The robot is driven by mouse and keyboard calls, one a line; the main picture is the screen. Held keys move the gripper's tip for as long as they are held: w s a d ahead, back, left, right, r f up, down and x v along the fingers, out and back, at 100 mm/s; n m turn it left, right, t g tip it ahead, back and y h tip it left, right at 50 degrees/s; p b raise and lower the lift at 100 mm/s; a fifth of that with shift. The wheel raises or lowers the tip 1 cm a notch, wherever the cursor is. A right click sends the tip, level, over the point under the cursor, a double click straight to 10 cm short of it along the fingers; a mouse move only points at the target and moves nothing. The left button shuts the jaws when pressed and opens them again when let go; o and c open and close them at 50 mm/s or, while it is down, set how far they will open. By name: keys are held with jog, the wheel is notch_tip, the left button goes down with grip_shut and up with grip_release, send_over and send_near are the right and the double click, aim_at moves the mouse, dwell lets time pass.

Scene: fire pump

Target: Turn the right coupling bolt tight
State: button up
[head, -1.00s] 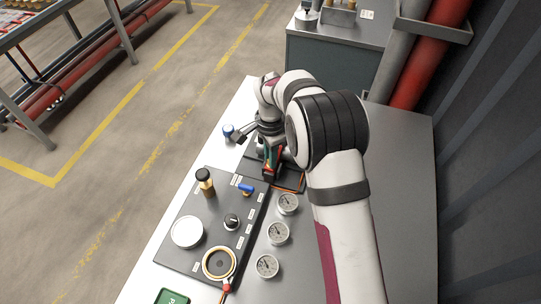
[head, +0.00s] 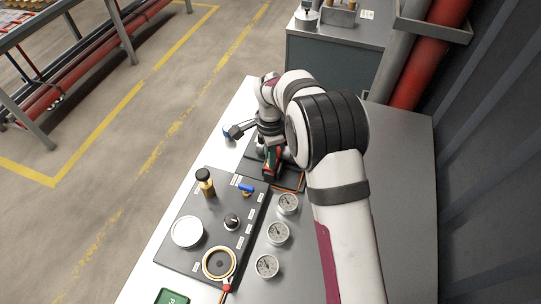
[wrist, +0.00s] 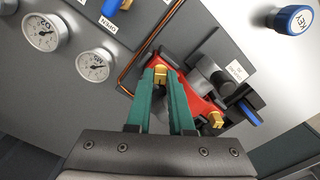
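A red coupling clamp (wrist: 197,98) with two brass bolts lies across a dark pipe on the panel in the wrist view. My gripper (wrist: 160,77), with green fingers, is at the bolt nearer the gauges. Its fingertips sit on both sides of this brass bolt (wrist: 160,76) and appear closed on it. The other brass bolt (wrist: 215,120) is free at the clamp's far end. In the head view my gripper (head: 272,166) is low over the far panel, and my arm hides most of the coupling.
Gauges (wrist: 43,32) line the panel side. A blue-topped key knob (wrist: 292,20) and a blue lever (wrist: 247,112) stand near the coupling. The nearer panel (head: 213,212) carries a black-capped brass post (head: 205,182), a black knob (head: 232,221) and a white disc (head: 187,232).

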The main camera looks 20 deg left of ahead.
jog(key=shift+o, duration=0.5)
notch_tip(320, 180, up, 16)
jog(key=shift+f, duration=0.1)
jog(key=s+d+r+n+y, duration=0.1)
jog(key=s+d+r+n, duration=0.3)
jog(key=s+d, duration=1.15)
jog(key=s+d+f, duration=0.2)
jog(key=s+d, duration=0.1)
jog(key=s, duration=0.3)
jog(key=s+d+f+n, duration=0.1)
jog(key=s+d+f, duration=0.1)
jog(key=s, duration=0.5)
jog(key=shift+d+f+y, duration=0.2)
jog(key=shift+d+y, duration=0.2)
jog(key=shift+d, duration=0.1)
